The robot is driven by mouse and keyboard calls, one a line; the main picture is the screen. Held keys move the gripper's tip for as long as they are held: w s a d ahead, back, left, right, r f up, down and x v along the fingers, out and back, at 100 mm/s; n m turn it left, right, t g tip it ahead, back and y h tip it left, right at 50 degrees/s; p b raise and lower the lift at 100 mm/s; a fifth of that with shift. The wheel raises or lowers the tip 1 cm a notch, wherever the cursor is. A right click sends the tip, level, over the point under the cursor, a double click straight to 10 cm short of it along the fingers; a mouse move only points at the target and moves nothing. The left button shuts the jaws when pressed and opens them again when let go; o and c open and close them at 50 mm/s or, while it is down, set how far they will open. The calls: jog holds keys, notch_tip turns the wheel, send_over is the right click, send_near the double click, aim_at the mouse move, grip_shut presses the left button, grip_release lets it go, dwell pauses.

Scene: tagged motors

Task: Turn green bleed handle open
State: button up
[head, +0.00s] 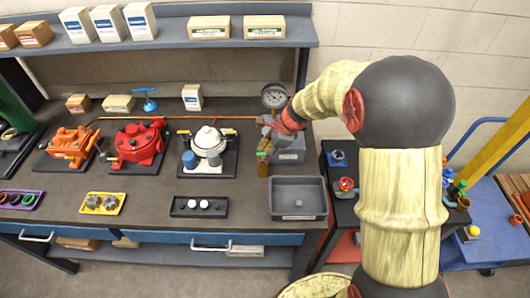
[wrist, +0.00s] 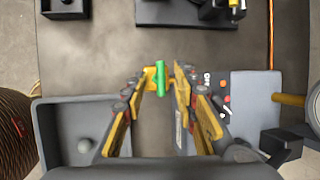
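The green bleed handle (wrist: 161,84) shows in the wrist view as a short upright green bar with a yellow part at its left. My gripper (wrist: 163,78) has its two yellow-padded fingers on either side of the handle, with a visible gap at the right. It looks open, around the handle rather than clamped on it. In the head view my gripper (head: 264,146) is small and partly hidden by my arm, near the grey unit with the round gauge (head: 274,96). A plate marked "OFF" (wrist: 208,80) with a red dot is right of the fingers in the wrist view.
A grey tray (head: 298,214) lies just in front of the gripper. Orange, red and white motors (head: 208,142) stand on dark bases to the left. A copper pipe (head: 200,118) runs behind them. A small side table and blue cart stand at the right.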

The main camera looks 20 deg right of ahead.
jog(key=shift+c, duration=0.9)
grip_shut()
